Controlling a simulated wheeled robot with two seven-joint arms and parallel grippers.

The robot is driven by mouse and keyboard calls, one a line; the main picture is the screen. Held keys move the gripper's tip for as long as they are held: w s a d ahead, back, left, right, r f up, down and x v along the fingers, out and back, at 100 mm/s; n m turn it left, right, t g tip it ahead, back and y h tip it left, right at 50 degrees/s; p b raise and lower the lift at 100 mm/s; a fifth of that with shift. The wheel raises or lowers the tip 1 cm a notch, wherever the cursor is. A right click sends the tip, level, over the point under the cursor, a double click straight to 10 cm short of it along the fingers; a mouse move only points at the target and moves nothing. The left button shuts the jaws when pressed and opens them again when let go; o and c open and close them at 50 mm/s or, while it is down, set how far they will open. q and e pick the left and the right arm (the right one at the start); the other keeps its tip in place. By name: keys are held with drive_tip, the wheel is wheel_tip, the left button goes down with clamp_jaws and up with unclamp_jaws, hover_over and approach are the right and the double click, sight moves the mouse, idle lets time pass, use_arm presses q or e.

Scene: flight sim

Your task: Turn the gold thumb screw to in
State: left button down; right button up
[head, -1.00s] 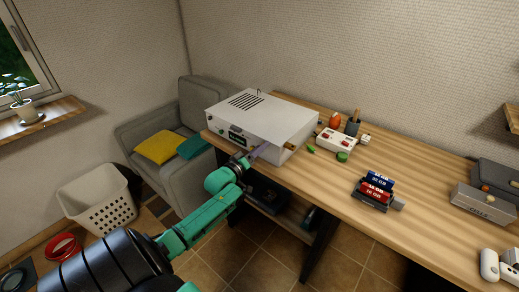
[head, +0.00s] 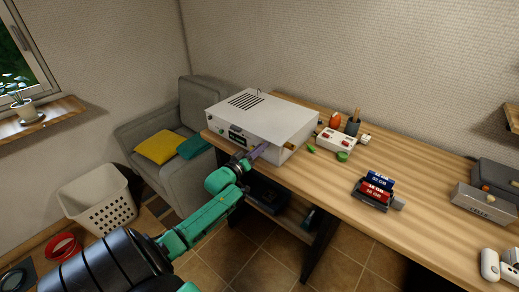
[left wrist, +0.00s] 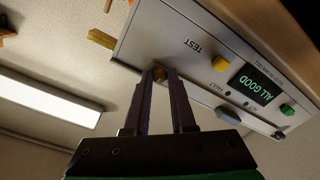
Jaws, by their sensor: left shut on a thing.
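The gold thumb screw (left wrist: 159,75) sits on the front panel of a white device near its TEST label, mostly hidden by my fingers. My left gripper (left wrist: 161,78) is shut on it, one finger on each side. In the head view my left gripper (head: 262,150) reaches the front face of the white device (head: 285,112), near its right end; the screw itself is hidden there. In the left wrist view the panel's display (left wrist: 252,91) reads ALL GOOD in green. My right gripper is not in view.
The device stands at the left end of a wooden desk (head: 420,190). A yellow button (left wrist: 221,63) and a green button (left wrist: 287,109) are on the panel. A gold piece (left wrist: 101,39) sticks out beside the device. A red-buttoned box (head: 336,140) and stacked blocks (head: 376,187) stand to the right.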

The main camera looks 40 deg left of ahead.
use_arm(q)
drive_tip(key=shift+a+m+h+b, duration=0.1)
drive_tip(key=shift+m+h+b, duration=0.3)
drive_tip(key=shift+m+b, duration=5.75)
drive_tip(key=shift+a+m+h+b, duration=0.1)
drive_tip(key=shift+m+h+b, duration=0.5)
drive_tip(key=shift+m, duration=10.75)
drive_tip(key=c, duration=0.8)
unclamp_jaws()
drive_tip(key=shift+o, duration=0.2)
